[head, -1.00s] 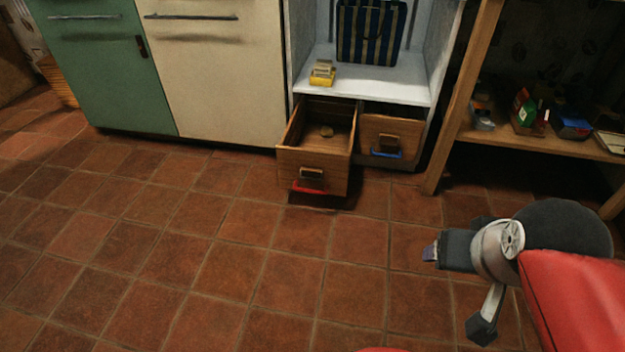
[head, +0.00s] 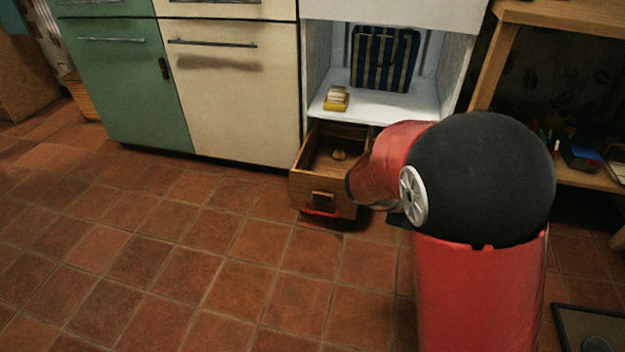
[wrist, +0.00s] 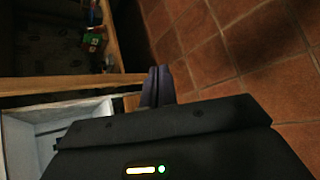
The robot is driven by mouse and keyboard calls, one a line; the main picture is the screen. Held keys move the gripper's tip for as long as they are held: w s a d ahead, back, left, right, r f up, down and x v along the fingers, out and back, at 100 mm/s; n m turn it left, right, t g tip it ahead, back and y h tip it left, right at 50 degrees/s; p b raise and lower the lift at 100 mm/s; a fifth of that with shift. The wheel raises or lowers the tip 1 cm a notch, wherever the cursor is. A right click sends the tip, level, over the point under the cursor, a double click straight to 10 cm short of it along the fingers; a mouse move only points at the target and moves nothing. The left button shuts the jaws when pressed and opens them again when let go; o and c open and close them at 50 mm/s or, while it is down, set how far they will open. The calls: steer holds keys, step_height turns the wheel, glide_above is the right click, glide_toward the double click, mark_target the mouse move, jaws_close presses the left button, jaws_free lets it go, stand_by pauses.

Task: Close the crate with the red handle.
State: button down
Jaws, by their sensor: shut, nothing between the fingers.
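The crate with the red handle (head: 308,188) is a wooden drawer at the bottom of the white cabinet, pulled out in the head view. Its red handle (head: 320,212) is low on the front face.
The white cabinet (head: 447,95) holds a striped bag (head: 384,58) and a yellow box (head: 336,98) above the crates. A wooden shelf (head: 590,178) with small items stands at the right. The tiled floor (head: 190,265) is clear at the front left.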

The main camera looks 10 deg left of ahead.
steer(key=w+a+f+n+t, duration=0.3)
steer(key=w+a+n+t, duration=0.15)
steer(key=a, duration=0.25)
steer(key=n+t+y+p, duration=0.3)
steer(key=n+t+y, duration=0.65)
steer(key=n, duration=0.95)
glide_toward(315, 176)
steer(key=shift+m+g, duration=0.25)
steer(key=shift+g, duration=0.25)
steer(key=w, duration=0.2)
steer(key=w+b, duration=0.1)
steer(key=w, duration=0.1)
steer(key=w+r+b, duration=0.1)
steer(key=w, duration=0.1)
steer(key=shift+w, duration=0.4)
steer(key=shift+w, duration=0.1)
